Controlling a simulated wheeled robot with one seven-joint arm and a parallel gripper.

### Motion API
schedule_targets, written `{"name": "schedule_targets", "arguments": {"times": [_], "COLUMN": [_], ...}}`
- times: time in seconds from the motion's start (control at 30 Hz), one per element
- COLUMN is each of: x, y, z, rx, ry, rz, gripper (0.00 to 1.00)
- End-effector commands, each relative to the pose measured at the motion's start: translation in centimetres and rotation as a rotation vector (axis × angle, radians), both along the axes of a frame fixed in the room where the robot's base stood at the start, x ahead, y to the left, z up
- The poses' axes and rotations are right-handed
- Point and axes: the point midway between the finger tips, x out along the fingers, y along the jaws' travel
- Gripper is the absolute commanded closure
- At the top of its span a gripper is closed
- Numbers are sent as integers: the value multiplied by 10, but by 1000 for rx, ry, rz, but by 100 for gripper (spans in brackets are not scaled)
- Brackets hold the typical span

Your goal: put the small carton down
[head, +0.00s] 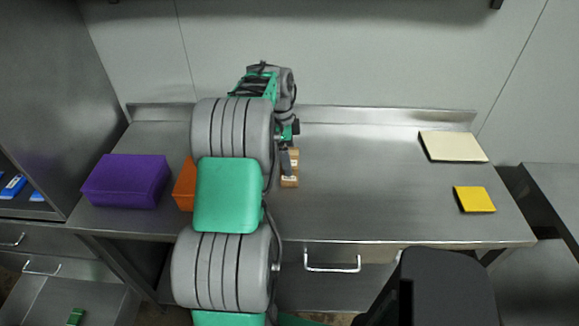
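The small carton (290,181) is brown with a pale label and shows near the middle of the steel table (370,205). My gripper (287,160) is at the carton, with a dark finger overlapping its left side. My arm comes in from the front and hides much of the gripper and the area to its left. I cannot tell whether the fingers are closed on the carton, or whether the carton's underside touches the tabletop.
A purple box (126,181) and a partly hidden orange box (184,185) stand at the left. A cream slab (453,147) and a yellow slab (474,199) lie at the right. The tabletop between the carton and these slabs is clear. A back ledge (380,115) borders the table.

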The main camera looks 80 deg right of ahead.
Motion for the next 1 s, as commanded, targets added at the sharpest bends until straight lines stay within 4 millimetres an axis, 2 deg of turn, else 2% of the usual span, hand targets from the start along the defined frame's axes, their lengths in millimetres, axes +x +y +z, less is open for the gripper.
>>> {"name": "schedule_targets", "arguments": {"times": [0.3,0.57,1.0], "x": [-8,-8,-8], "y": [1,1,1], "z": [-47,-53,-52], "rx": [0,-3,-3], "ry": [-1,-2,-2], "rz": [4,5,6], "gripper": [0,1,37]}}
